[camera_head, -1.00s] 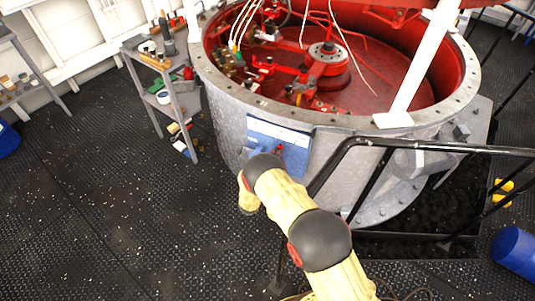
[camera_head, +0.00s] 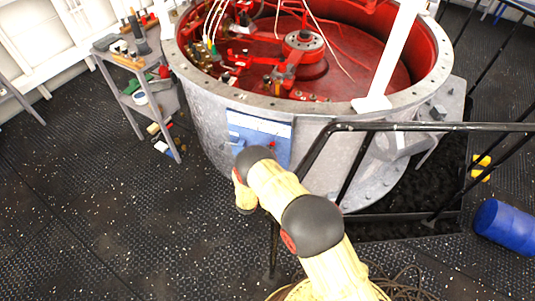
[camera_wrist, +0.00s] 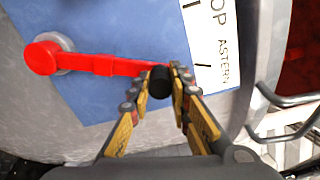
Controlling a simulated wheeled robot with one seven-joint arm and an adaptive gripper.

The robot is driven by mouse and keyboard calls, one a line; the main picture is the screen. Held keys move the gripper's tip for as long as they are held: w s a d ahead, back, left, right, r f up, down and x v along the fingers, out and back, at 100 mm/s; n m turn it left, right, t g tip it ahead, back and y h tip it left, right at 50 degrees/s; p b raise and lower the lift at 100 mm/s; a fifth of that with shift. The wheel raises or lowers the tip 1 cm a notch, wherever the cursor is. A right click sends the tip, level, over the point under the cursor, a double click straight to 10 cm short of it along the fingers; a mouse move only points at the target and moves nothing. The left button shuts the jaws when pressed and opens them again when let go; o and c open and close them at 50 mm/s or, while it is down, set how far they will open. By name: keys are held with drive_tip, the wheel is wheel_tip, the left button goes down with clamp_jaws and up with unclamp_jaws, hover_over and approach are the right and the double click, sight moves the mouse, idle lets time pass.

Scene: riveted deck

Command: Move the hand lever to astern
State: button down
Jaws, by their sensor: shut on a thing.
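The hand lever (camera_wrist: 105,66) is a red arm on a round red pivot at the left of the wrist view. Its end has a black grip (camera_wrist: 158,82), which sits between the fingers of my gripper (camera_wrist: 160,84). My gripper is shut on this grip. The lever lies over a blue panel (camera_wrist: 110,28) and points toward the white label strip (camera_wrist: 210,45), at the part reading "ASTERN". The "OP" of another word shows above it. In the head view the blue panel (camera_head: 246,128) is on the drum's side; my arm hides the gripper.
The grey drum (camera_head: 205,110) has a red interior. A black handrail (camera_head: 430,126) runs close to the right of my arm. A grey shelf cart (camera_head: 128,100) stands left, a blue barrel (camera_head: 507,226) right. The floor at the left is clear.

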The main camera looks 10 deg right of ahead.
drive_tip(key=c, duration=1.7)
unclamp_jaws()
drive_tip(key=shift+s+d+f, duration=0.25)
drive_tip(key=shift+d+f, duration=0.1)
drive_tip(key=shift+o, duration=0.3)
drive_tip(key=shift+r, duration=0.15)
drive_tip(key=shift+w, duration=0.1)
drive_tip(key=shift+a, duration=0.1)
drive_tip(key=v, duration=1.2)
drive_tip(key=shift+r, duration=0.1)
